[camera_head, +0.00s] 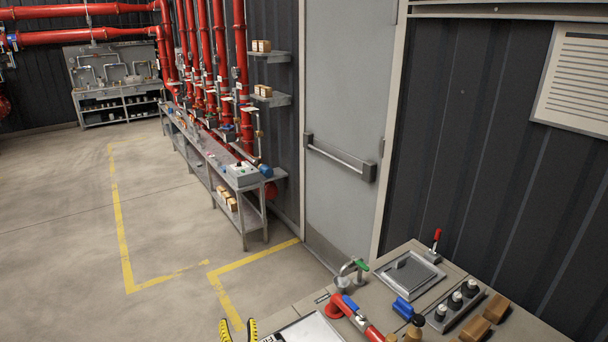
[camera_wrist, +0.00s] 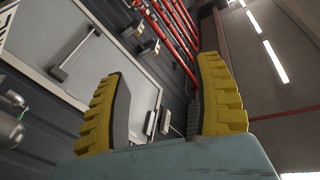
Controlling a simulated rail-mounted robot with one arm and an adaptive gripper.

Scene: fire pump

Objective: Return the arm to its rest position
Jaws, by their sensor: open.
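My gripper (camera_head: 238,331) shows at the bottom edge of the head view, where only its yellow fingertips are in sight. It is just left of the workbench's near items. In the wrist view my gripper (camera_wrist: 160,105) has its two yellow ridged fingers spread wide apart, with nothing between them. It looks tilted toward the door, the red pipes and the ceiling lights. The rest of my arm is out of the head view.
A grey door (camera_head: 345,110) stands behind. Open floor (camera_head: 60,240) lies left.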

